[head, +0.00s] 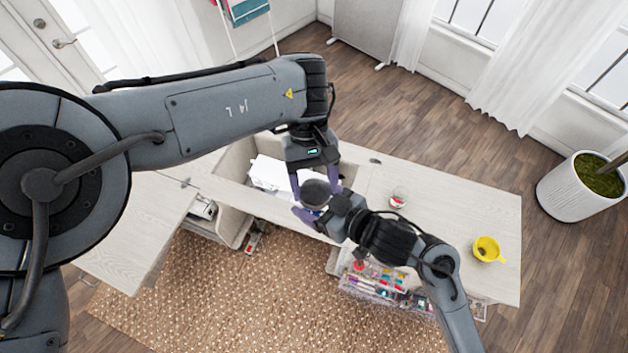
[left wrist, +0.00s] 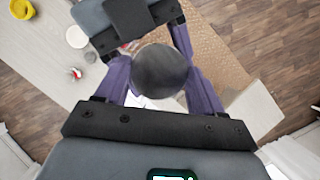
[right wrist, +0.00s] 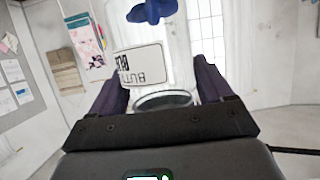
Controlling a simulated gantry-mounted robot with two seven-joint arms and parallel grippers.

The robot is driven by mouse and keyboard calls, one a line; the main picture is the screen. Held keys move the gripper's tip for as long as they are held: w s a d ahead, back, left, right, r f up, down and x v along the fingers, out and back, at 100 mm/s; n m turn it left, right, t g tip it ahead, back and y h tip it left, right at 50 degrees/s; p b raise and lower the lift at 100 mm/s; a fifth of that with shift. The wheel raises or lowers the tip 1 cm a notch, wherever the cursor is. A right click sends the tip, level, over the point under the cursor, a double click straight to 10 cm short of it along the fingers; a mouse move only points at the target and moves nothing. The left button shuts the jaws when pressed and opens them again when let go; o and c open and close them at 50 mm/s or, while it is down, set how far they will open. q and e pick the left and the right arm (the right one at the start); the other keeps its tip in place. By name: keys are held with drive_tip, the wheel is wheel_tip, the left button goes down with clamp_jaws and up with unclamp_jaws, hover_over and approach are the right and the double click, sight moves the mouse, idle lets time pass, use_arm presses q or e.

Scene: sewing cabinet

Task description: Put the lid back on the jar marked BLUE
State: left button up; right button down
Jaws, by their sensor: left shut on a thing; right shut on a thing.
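A round dark grey lid (head: 315,190) sits between the purple fingers of my left gripper (head: 315,188), which is shut on it from above. The lid also shows face-on in the left wrist view (left wrist: 162,70). My right gripper (head: 322,213) reaches in from the right, just below it. In the right wrist view it is shut on a clear jar with an upside-down white label (right wrist: 140,66), partly reading BUT and BLU, and blue contents (right wrist: 152,11). A dark ring shows near the fingers; I cannot tell whether the lid is seated.
Another jar (head: 398,197) with red contents stands on the pale table (head: 440,205), right of my grippers. A yellow mug (head: 487,249) is farther right. A white machine (head: 270,174) sits left of the grippers. Clear drawers (head: 375,282) with small items are at the front edge.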

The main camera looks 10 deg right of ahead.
use_arm(q)
drive_tip(key=shift+m, duration=0.3)
drive_tip(key=o, duration=1)
drive_tip(key=shift+r, duration=0.1)
drive_tip(key=shift+r, duration=2.25)
drive_tip(key=shift+c, duration=0.3)
